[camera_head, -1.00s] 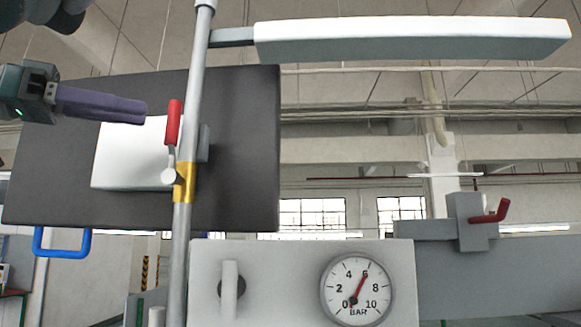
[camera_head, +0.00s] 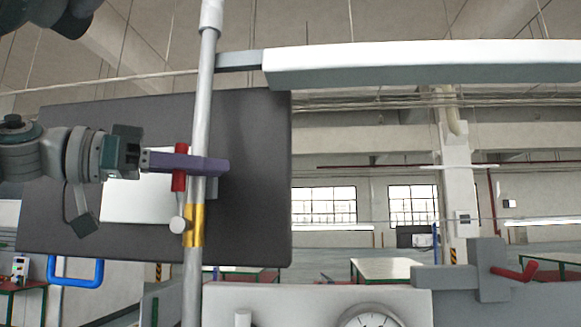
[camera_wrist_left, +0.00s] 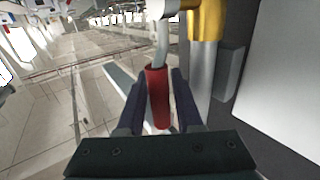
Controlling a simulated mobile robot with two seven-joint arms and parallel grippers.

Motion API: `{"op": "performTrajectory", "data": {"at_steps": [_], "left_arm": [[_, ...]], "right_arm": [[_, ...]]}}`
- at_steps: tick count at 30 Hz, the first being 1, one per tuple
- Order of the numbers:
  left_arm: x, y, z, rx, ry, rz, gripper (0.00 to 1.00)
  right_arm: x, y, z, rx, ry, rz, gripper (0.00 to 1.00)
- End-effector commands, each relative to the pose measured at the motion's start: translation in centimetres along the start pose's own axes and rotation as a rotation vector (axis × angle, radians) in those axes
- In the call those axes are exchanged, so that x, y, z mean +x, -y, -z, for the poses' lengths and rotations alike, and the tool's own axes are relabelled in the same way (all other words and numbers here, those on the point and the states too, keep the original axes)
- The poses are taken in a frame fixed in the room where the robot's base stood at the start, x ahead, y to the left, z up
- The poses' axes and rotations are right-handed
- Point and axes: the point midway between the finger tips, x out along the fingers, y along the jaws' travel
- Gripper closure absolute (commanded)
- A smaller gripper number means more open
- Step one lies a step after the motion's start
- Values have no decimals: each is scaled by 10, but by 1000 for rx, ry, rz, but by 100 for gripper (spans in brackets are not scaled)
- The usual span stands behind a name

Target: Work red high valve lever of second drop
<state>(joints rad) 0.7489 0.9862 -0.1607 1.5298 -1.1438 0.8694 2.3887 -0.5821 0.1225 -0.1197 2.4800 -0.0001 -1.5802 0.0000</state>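The red valve lever (camera_head: 179,180) points up from a yellow valve body (camera_head: 194,226) on a vertical grey pipe (camera_head: 203,100). My left gripper (camera_head: 214,165) comes in from the left, its purple fingers level with the lever's upper part and across the front of the pipe. In the left wrist view the red lever (camera_wrist_left: 157,98) lies between the two fingers of the left gripper (camera_wrist_left: 158,80), which stand apart with narrow gaps beside it. The yellow valve body (camera_wrist_left: 207,20) is just beyond. My right gripper is not in view.
A dark panel (camera_head: 255,190) with a white plate (camera_head: 125,205) stands behind the pipe. Below are a blue handle (camera_head: 75,283) and a pressure gauge (camera_head: 370,321). Another red lever (camera_head: 520,274) is at the right. A light beam (camera_head: 420,65) runs across the top.

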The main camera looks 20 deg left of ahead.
Motion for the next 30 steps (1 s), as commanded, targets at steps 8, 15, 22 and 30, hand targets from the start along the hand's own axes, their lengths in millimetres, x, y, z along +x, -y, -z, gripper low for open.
{"op": "performTrajectory", "data": {"at_steps": [8,15,22,30], "left_arm": [[0,0,0,0,0,0,89],[0,0,0,0,0,0,100],[0,0,0,0,0,0,100],[-1,0,0,0,-1,0,100]], "right_arm": [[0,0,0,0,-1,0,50],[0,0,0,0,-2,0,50],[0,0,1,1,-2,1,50],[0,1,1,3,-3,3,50]]}}
